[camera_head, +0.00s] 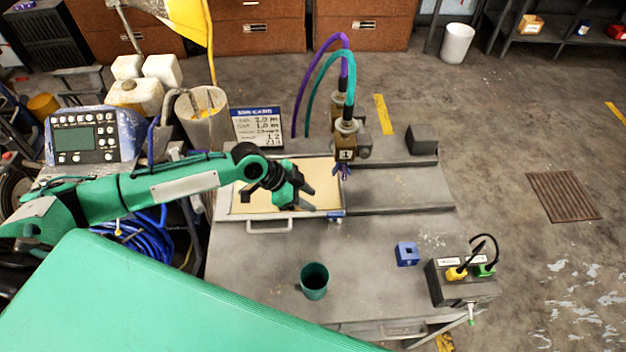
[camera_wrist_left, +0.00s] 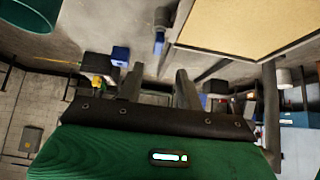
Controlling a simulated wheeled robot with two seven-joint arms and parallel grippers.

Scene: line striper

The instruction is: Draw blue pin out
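A small blue piece, which looks like the blue pin (camera_head: 337,214), sits at the front right corner of the shallow tray (camera_head: 283,213). It also shows in the left wrist view (camera_wrist_left: 159,42), beyond my fingers. My left gripper (camera_head: 309,197) hangs over the right half of the tray, a little left of and behind that corner. In the left wrist view, its two fingers (camera_wrist_left: 160,76) stand apart with nothing between them. How deep the pin sits cannot be told. My right gripper is not in view.
A blue block with a square hole (camera_head: 407,254) and a green cup (camera_head: 314,281) stand on the grey bench. A black box with yellow and green plugs (camera_head: 462,283) is at the front right.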

